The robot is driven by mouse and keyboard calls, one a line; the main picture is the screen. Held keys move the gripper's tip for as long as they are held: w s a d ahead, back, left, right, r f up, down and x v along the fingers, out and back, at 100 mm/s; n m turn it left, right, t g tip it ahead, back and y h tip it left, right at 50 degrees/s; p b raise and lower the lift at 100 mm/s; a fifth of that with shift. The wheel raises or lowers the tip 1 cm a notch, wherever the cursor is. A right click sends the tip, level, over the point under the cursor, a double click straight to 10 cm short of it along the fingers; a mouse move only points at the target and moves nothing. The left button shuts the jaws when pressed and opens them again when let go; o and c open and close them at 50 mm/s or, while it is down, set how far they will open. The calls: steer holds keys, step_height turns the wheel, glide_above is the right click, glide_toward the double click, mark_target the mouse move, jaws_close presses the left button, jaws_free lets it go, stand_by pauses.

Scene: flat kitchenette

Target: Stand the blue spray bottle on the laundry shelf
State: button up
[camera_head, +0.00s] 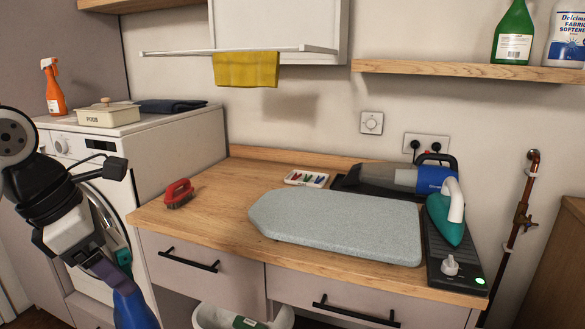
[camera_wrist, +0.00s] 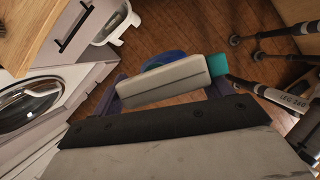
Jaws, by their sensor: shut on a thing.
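The blue spray bottle (camera_head: 135,308) is at the lower left of the head view, cut off by the bottom edge. My gripper (camera_head: 108,272) is shut on it, in front of the washing machine. The laundry shelf (camera_head: 440,70) is a wooden wall board at the upper right. A green bottle (camera_head: 513,35) and a white fabric softener bottle (camera_head: 566,40) stand at its right; its left stretch is bare.
The wooden counter (camera_head: 225,215) holds a red brush (camera_head: 179,194), an ironing board (camera_head: 340,225), a handheld vacuum (camera_head: 400,180) and an iron (camera_head: 445,215). A drying rail with a yellow cloth (camera_head: 246,69) hangs above. An orange spray bottle (camera_head: 54,90) stands on the washing machine.

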steer(key=w+d+f+m+g, duration=0.1)
steer(key=d+f+m, duration=0.3)
steer(key=f, duration=0.5)
steer(key=w+d+f+m+g, duration=0.2)
steer(key=w+d+f+m, duration=0.1)
steer(key=f, duration=0.6)
steer(key=w+d+f+m+g, duration=0.1)
steer(key=w+d+f+m, duration=0.1)
steer(key=d+f+m, duration=0.4)
step_height(320, 180, down, 3)
steer(key=shift+d+r+g+h, duration=0.1)
steer(key=shift+d+g+h, duration=0.05)
steer(key=shift+g+h, duration=0.2)
steer(key=w+d+f+m+y, duration=0.1)
steer(key=d+f+m, duration=0.3)
steer(key=f, duration=0.4)
steer(key=w+d+f+m+g+y, duration=0.1)
steer(key=w+d+f+m, duration=0.2)
steer(key=f, duration=0.6)
steer(key=w+d+f+m+g+y, duration=0.1)
steer(key=d+f+m+y, duration=0.1)
steer(key=d+f+m, duration=0.3)
step_height(320, 180, down, 4)
steer(key=shift+w+d+r+m, duration=0.15)
steer(key=shift+w+r+m, duration=0.05)
steer(key=shift+w+m, duration=0.25)
steer(key=shift+r+g, duration=0.1)
steer(key=shift+g, duration=0.15)
